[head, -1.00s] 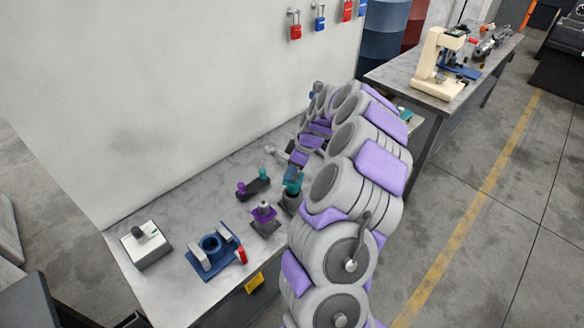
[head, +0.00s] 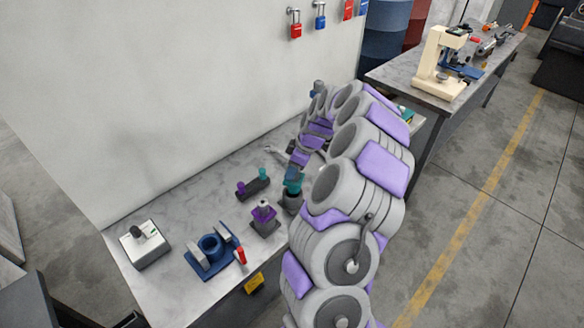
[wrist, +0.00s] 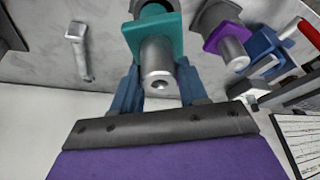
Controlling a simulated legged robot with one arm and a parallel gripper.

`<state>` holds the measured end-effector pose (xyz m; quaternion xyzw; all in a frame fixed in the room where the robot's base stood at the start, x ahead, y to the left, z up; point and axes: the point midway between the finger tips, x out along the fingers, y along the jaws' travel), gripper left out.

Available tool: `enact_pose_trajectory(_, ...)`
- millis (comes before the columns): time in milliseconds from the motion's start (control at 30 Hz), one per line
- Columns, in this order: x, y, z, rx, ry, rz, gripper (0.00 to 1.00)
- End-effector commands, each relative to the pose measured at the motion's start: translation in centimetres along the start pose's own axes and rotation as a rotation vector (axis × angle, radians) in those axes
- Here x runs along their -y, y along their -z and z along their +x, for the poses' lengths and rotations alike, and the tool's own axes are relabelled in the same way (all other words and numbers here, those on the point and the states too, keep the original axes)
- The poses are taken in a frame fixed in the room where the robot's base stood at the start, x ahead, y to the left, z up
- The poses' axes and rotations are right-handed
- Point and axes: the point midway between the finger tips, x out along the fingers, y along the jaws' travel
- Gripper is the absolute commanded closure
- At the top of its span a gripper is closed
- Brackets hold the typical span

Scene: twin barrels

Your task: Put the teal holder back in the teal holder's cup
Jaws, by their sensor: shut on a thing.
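The teal holder (wrist: 160,38) has a square teal flange and a grey metal stub that points toward the wrist camera. My gripper (wrist: 157,88) has its blue fingers on either side of the stub and is shut on it. In the head view the teal holder (head: 294,184) is upright at the top of a dark grey cup (head: 290,203). I cannot tell how deep it sits in the cup. My gripper (head: 293,173) is just above it, partly hidden by my arm. A purple holder (head: 264,211) stands in its own cup to the left.
A dark block with purple and teal knobs (head: 253,184) lies behind the purple holder. A blue fixture (head: 212,250) with a red handle and a white switch box (head: 145,246) are further left. A wall closes the back. Bare bench (head: 190,205) lies between.

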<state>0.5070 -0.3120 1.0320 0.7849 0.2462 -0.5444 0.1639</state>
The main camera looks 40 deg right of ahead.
Motion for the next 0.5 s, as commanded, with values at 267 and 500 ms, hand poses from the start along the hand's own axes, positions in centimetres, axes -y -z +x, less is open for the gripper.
enact_pose_trajectory(267,0.07,-0.10,0.52,0.000,-0.003,-0.001,0.98)
enact_pose_trajectory(500,0.12,-0.04,0.61,0.001,-0.002,0.000,0.98)
